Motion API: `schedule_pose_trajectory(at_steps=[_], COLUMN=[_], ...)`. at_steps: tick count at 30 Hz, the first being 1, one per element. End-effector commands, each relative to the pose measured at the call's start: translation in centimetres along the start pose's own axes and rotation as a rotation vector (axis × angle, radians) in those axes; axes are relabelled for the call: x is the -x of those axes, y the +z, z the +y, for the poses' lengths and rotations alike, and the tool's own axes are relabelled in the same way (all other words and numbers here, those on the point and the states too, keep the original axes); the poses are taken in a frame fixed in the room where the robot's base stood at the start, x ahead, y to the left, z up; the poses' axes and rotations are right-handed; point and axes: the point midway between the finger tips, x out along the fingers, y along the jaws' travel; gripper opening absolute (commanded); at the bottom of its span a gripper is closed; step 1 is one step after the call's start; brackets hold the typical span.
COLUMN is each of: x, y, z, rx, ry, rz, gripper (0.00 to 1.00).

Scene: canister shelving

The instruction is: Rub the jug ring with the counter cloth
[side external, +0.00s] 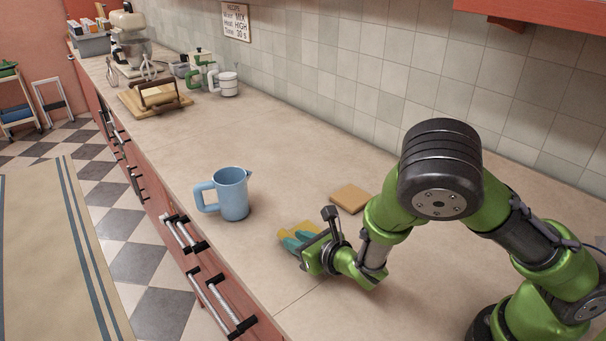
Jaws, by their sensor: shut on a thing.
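The light-blue jug (232,193) stands upright on the counter, its handle to the left and its spout to the right. A yellow cloth (302,228) is at my gripper (293,241), low over the counter, to the right of the jug and nearer the camera. My gripper has teal fingers and is shut on this cloth, apart from the jug. The fingers hide part of the cloth, and I cannot tell whether its underside touches the counter. I cannot make out a ring mark on the counter.
A flat tan square (350,197) lies just behind my gripper, near my arm. A wooden board (154,101), a white canister (229,84) and a stand mixer (129,35) are farther back. The counter (285,150) between is clear. Its front edge runs left of the jug.

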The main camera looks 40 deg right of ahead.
Motion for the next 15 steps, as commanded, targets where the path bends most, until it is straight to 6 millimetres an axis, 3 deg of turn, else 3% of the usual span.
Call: schedule_pose_trajectory(at_steps=[11,15], x=[0.0,-0.1], y=[-0.1,-0.1], z=[3.4,2.4], rx=[0.001,0.001], ry=[0.006,-0.001], rz=[0.003,0.002], gripper=[0.0,0.0])
